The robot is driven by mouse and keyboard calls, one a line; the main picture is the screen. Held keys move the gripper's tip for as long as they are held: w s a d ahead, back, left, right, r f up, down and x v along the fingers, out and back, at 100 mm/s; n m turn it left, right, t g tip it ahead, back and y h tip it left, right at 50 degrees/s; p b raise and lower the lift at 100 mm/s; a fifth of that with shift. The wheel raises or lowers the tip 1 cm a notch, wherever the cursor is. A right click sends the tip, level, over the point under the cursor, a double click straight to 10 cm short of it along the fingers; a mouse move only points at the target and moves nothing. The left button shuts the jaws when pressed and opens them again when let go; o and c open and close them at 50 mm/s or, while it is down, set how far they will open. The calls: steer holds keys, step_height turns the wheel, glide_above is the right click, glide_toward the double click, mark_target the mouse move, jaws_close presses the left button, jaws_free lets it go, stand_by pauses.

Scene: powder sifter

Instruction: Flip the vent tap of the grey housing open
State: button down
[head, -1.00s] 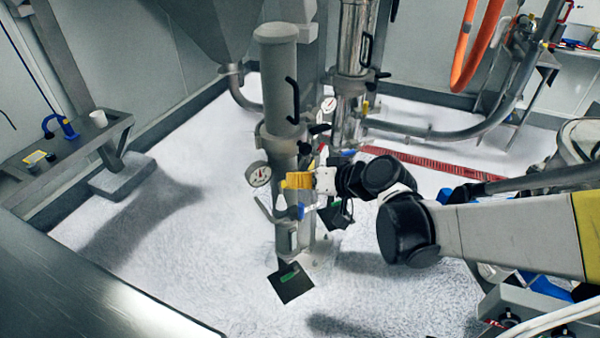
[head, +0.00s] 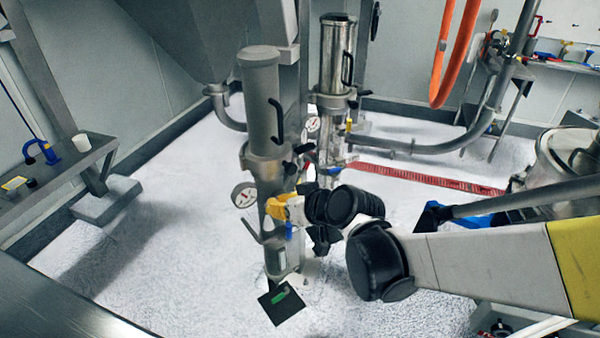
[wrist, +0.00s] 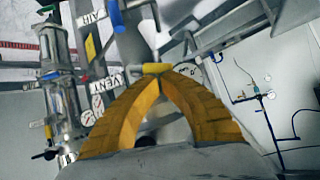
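The grey housing (head: 262,105) stands upright left of centre in the head view, with a round gauge (head: 244,195) on its left side. My gripper (head: 274,207), with yellow fingers, is at the housing's lower part, close in front of it. A small blue part (head: 289,231) shows just below the fingers. In the wrist view my fingers (wrist: 156,70) arch together and their tips meet at a small yellow block; I cannot tell whether anything is pinched there. A VENT label (wrist: 106,83) and a blue handle (wrist: 116,15) show beyond them. The tap's exact position is unclear.
A shiny steel housing (head: 337,60) stands behind, to the right. A black plate (head: 282,303) with a green mark is at the grey housing's foot. A bench (head: 60,165) with a cup is at left. Orange hoses (head: 452,55) hang at back right.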

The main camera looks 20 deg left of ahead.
steer(key=shift+s+a+f, duration=0.2)
steer(key=shift+f, duration=0.1)
stand_by(2.3)
steer(key=v, duration=0.7)
steer(key=shift+s+r, duration=0.2)
